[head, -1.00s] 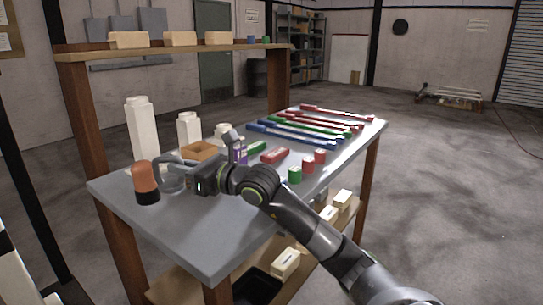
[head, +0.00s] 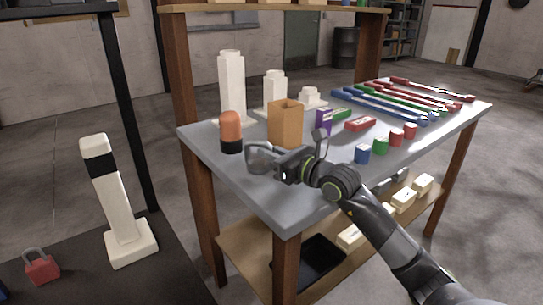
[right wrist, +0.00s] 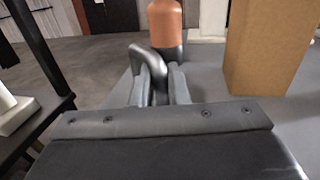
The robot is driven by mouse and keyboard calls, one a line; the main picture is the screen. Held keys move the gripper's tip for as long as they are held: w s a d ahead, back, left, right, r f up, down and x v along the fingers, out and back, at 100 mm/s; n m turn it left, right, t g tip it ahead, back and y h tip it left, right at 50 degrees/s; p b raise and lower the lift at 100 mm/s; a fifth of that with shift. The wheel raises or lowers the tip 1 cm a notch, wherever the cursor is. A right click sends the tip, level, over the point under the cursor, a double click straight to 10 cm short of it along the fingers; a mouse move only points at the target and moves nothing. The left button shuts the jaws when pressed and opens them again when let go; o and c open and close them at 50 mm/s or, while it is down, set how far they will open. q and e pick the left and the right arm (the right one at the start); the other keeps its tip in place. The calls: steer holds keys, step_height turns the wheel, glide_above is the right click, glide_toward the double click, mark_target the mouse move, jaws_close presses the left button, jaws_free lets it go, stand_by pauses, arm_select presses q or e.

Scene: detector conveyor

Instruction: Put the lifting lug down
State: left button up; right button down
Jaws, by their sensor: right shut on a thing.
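The lifting lug, a grey bent loop (head: 256,155), is at the near left part of the grey table (head: 235,185). My right gripper (head: 271,159) is shut on it. In the right wrist view the dark curved bar of the lug (right wrist: 146,57) rises between the two fingers (right wrist: 160,84). The lug is close in front of an orange-topped black cylinder (head: 231,130). Its lower part is hidden by the fingers, and I cannot tell whether it touches the tabletop. My left gripper is not in view.
A tan open box (head: 285,124) stands right of the cylinder, with white stepped blocks (head: 231,85) behind. Coloured small blocks (head: 381,146) and long bars (head: 400,107) lie farther right. At left, a dark surface bears a white post (head: 112,195) and a red padlock (head: 42,267). The table's front left is bare.

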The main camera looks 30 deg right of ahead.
steer(key=shift+f, duration=0.15)
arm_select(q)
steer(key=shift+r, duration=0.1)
arm_select(e)
steer(key=c, duration=1.8)
jaws_free()
steer(key=shift+f, duration=0.1)
steer(key=o, duration=0.4)
steer(key=shift+s, duration=0.1)
